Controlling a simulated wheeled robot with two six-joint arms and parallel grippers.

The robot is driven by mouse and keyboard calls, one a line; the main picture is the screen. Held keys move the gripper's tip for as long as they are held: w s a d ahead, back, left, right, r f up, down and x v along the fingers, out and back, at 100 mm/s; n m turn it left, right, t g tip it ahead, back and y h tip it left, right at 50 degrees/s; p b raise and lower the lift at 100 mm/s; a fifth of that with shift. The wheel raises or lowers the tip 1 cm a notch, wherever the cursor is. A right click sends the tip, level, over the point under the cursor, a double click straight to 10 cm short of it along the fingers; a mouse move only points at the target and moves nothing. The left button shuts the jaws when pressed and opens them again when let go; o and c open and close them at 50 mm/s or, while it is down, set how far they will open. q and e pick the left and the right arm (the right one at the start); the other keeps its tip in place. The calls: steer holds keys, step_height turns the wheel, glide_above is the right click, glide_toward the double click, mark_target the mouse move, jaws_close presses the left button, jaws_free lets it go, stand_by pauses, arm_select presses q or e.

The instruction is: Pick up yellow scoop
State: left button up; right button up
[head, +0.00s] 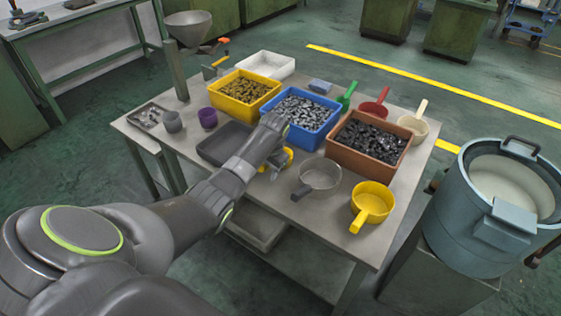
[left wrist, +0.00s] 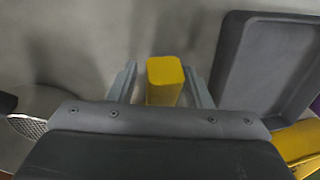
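A yellow scoop lies on the table, mostly hidden by my left gripper (head: 274,168). A bit of its yellow shows beside the gripper in the head view (head: 289,154). In the left wrist view its yellow handle (left wrist: 164,80) stands between the two fingers of the left gripper (left wrist: 161,88). The fingers are open, one on each side of the handle, with a small gap on both sides. Another yellow scoop (head: 374,202) lies at the table's front right, its handle pointing front left. My right gripper is not in view.
A dark tray (head: 212,151) lies left of the gripper and a mesh scoop (head: 320,176) right of it. Behind stand yellow (head: 262,106), blue (head: 317,140) and brown (head: 366,171) bins of parts. Green (head: 346,97), red (head: 377,108) and cream scoops (head: 411,124) lie farther back.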

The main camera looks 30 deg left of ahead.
arm_select(q)
jaws_close()
steer(key=shift+r, duration=0.1)
step_height(320, 180, up, 10)
steer(key=shift+f, duration=0.1)
stand_by(0.4)
